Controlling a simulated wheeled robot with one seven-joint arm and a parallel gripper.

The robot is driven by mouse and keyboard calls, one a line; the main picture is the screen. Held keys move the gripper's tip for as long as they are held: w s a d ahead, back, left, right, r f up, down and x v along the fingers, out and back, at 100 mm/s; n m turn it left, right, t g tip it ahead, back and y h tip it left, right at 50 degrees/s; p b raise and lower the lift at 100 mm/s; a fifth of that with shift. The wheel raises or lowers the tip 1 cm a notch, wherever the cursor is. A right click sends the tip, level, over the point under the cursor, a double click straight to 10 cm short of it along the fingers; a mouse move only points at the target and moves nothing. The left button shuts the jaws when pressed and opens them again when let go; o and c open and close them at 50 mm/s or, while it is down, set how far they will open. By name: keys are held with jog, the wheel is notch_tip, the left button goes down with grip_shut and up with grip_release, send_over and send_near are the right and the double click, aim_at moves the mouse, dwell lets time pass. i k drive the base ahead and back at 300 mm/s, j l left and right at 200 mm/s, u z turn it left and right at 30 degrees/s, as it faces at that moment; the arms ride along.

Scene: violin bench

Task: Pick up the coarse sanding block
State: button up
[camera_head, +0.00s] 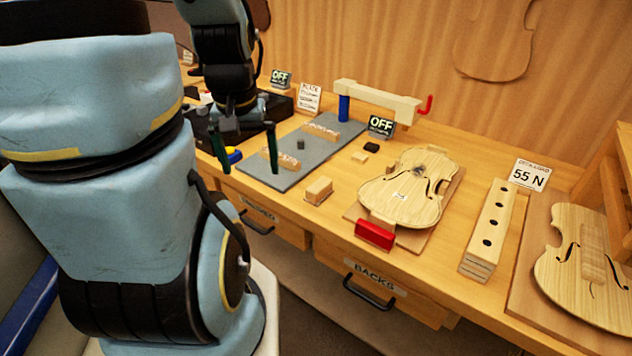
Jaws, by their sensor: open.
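My gripper (248,162) is open, its two dark fingers pointing down over the left end of the grey mat (292,172). I see nothing between the fingers. A light wooden block with a darker underside (318,189) sits on the bench in front of the mat, right of my gripper and apart from it. It looks like a sanding block, but I cannot read any grit marking. A small pale block (360,157) and a small dark block (371,147) lie further back, so which one is coarse is unclear.
Wooden pieces and a small dark cylinder (300,145) stand on the mat. A violin body (408,190) with a red clamp piece (374,235) lies to the right. A wooden clamp bar (378,101) and OFF displays (381,126) stand behind. A holed wooden bar (489,232) is further right.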

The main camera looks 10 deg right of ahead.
aim_at(320, 190)
jog(key=z, duration=1)
jog(key=u, duration=0.5)
